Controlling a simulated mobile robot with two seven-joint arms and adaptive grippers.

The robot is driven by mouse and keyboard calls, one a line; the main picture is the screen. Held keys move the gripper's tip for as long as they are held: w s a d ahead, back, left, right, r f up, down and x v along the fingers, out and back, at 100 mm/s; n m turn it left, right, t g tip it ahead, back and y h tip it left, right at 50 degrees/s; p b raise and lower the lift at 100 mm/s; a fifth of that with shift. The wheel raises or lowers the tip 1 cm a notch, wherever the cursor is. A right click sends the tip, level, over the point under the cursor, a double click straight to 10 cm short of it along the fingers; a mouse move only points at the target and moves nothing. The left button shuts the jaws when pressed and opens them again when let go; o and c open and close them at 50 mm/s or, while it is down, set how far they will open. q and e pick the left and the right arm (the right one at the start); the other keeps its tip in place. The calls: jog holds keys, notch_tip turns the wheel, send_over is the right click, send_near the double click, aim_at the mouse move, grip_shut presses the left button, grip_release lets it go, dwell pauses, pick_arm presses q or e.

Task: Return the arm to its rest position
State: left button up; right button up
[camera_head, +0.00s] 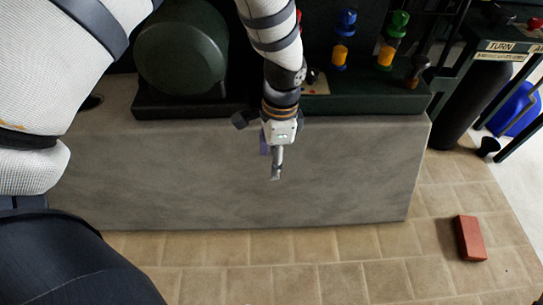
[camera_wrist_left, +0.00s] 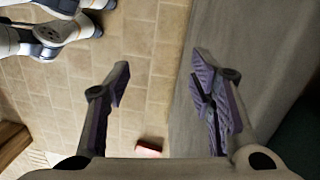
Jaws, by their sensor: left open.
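My left gripper (camera_head: 275,165) hangs below its wrist in front of the grey stone block's face, pointing down, with nothing in it. In the left wrist view its two purple-padded fingers (camera_wrist_left: 160,88) stand wide apart, with tiled floor and part of the grey block between and behind them. My left arm's large white links fill the left of the head view, and its forearm comes down from the top middle. My right gripper cannot be made out in either view.
The grey block (camera_head: 340,180) carries a dark green machine (camera_head: 182,50) and a green panel with blue (camera_head: 343,42) and green-topped (camera_head: 391,40) fittings. A red brick (camera_head: 470,238) lies on the tiled floor at right. A blue container (camera_head: 513,108) stands at far right.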

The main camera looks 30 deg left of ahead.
dwell(0.3)
pick_arm(q)
jog(key=s+f+n+h, duration=0.1)
jog(key=s+f+n, duration=0.2)
jog(key=s+f, duration=0.35)
jog(key=s+f+n, duration=0.2)
jog(key=s+f, duration=0.1)
jog(key=s, duration=0.7)
jog(key=s+a+n, duration=0.3)
jog(key=s+n, duration=0.2)
jog(key=s, duration=0.7)
jog(key=shift+s+g+y, duration=0.3)
jog(key=shift+g, duration=0.1)
